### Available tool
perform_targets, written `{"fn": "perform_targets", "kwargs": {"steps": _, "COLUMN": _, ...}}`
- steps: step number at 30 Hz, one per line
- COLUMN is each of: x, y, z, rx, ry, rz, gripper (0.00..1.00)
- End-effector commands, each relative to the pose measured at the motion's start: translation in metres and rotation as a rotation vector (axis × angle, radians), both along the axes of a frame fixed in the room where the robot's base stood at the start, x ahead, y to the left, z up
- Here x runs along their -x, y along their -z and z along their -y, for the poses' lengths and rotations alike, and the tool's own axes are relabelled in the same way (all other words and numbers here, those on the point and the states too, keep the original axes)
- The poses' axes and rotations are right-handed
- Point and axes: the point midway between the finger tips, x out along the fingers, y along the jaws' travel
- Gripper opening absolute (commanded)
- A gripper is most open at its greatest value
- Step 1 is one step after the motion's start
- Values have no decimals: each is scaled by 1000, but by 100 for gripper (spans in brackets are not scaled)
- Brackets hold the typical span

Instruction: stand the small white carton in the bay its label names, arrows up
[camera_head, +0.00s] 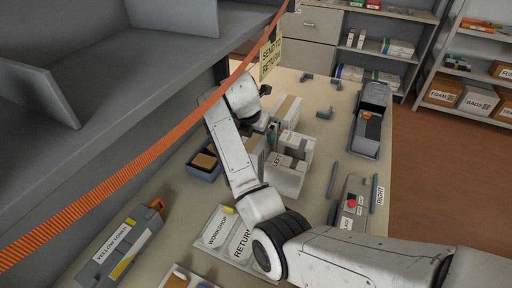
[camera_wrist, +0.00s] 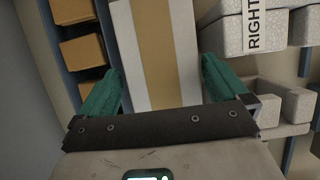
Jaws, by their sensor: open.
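A small white carton with a tan stripe down its face (camera_wrist: 154,50) lies between the two teal fingers of my gripper (camera_wrist: 160,72) in the wrist view. The fingers are open on either side of it; I cannot tell if they touch it. A pale moulded foam piece marked LEFT (camera_head: 285,180) stands near my gripper in the head view. A pale piece marked RIGHT (camera_wrist: 228,36) is at upper right in the wrist view.
A blue tray with a brown box (camera_head: 203,163) is left of my arm. A yellow-toner cartridge (camera_head: 120,248) and WORKSHOP and RETURN trays (camera_head: 213,228) are nearer. Grey machines (camera_head: 370,125) stand on the right. An orange strap (camera_head: 150,145) crosses the view.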

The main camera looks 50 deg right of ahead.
Motion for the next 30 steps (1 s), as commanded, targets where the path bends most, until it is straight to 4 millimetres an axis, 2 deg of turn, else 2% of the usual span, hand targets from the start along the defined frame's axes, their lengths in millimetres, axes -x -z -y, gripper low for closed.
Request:
{"fn": "perform_targets", "kwargs": {"steps": 4, "x": -1, "y": 20, "z": 8, "rx": -1, "ry": 0, "rz": -3, "gripper": 100}}
{"fn": "perform_targets", "kwargs": {"steps": 9, "x": -2, "y": 30, "z": 12, "rx": -1, "ry": 0, "rz": -1, "gripper": 100}}
{"fn": "perform_targets", "kwargs": {"steps": 30, "x": -3, "y": 31, "z": 12, "rx": 0, "ry": 0, "rz": 0, "gripper": 100}}
